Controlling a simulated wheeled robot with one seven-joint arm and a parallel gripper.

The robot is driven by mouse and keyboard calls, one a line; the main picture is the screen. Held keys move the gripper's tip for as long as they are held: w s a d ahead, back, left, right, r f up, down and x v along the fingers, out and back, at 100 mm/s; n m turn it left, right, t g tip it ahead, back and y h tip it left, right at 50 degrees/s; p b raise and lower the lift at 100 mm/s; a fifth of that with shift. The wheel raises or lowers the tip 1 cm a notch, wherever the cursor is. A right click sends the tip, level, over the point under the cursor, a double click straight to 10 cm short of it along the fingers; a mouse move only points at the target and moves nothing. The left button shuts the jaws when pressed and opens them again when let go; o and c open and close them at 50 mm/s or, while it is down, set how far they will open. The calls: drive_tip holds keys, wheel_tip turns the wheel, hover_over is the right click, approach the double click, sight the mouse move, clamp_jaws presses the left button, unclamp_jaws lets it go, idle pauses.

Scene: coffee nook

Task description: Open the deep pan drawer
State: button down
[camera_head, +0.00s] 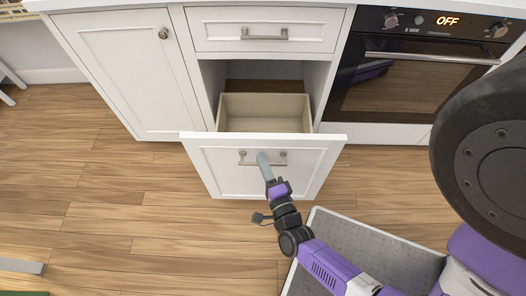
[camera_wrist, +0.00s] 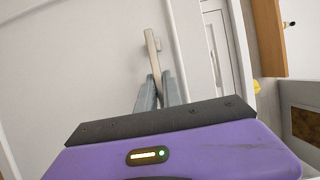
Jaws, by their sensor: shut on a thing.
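The deep pan drawer (camera_head: 221,172) is pulled out of the white cabinet in the head view, and its empty beige inside shows. Its front has a bar handle (camera_head: 247,162). My gripper (camera_head: 262,158) is at the middle of that handle, with its fingers shut on it. In the wrist view the grey fingers of my gripper (camera_wrist: 156,92) close around the handle bar (camera_wrist: 152,52), which runs up between them. The part of the handle between the fingers is hidden.
A shallower shut drawer (camera_head: 218,32) sits above. A cabinet door (camera_head: 125,75) is shut on the left. An oven (camera_head: 400,85) reading OFF is on the right. My base stands in front at the lower right.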

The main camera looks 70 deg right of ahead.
drive_tip(key=shift+a, duration=0.35)
drive_tip(key=c, duration=1.5)
unclamp_jaws()
drive_tip(key=shift+s, duration=0.1)
drive_tip(key=v, duration=0.7)
drive_tip(key=shift+s+a, duration=0.25)
drive_tip(key=shift+s, duration=0.05)
